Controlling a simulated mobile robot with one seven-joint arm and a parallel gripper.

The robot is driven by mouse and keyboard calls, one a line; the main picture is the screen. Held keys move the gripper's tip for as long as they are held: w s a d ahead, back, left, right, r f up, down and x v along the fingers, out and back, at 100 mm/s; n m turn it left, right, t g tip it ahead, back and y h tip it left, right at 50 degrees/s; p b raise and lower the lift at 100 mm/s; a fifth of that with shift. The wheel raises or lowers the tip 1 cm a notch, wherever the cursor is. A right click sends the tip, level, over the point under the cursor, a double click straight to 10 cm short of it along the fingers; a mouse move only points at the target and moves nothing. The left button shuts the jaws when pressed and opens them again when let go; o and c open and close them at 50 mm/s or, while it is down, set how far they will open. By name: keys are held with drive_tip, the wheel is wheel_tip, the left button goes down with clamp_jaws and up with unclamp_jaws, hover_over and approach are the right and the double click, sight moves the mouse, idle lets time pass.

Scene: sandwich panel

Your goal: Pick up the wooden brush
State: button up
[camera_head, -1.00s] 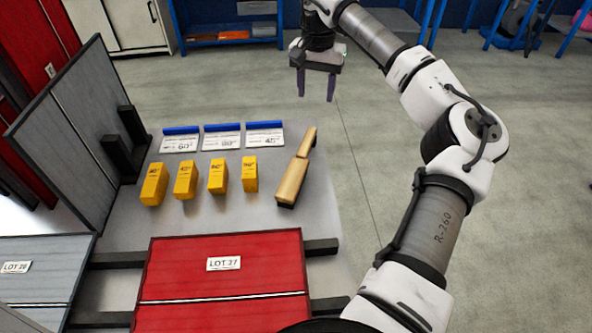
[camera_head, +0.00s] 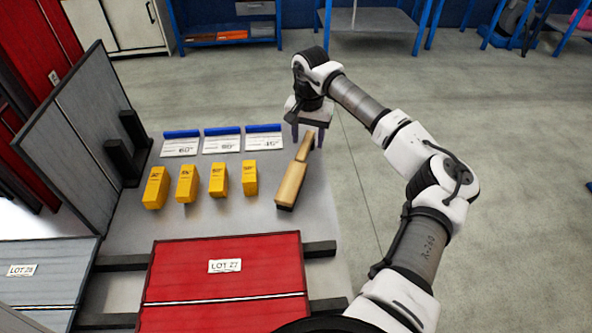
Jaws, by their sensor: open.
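The wooden brush (camera_head: 292,182) lies at the right side of the grey table (camera_head: 235,218). Its wide body with a dark edge points toward the front, and its narrower handle points to the back. My gripper (camera_head: 308,142) is open with its fingers pointing down, at the handle end of the brush. In the picture the fingers show on either side of the handle's tip. I cannot tell how far above the handle they are. Nothing is seen held.
Several yellow blocks (camera_head: 219,180) stand in a row left of the brush. Behind them lie white cards with blue bars (camera_head: 222,142). A red panel marked LOT 27 (camera_head: 220,260) lies in front, and a grey upright panel (camera_head: 75,140) stands at left. Floor right of the table is clear.

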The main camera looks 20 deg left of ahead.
drive_tip(key=shift+f, duration=0.45)
drive_tip(key=shift+c, duration=0.3)
clamp_jaws()
drive_tip(key=shift+r, duration=0.15)
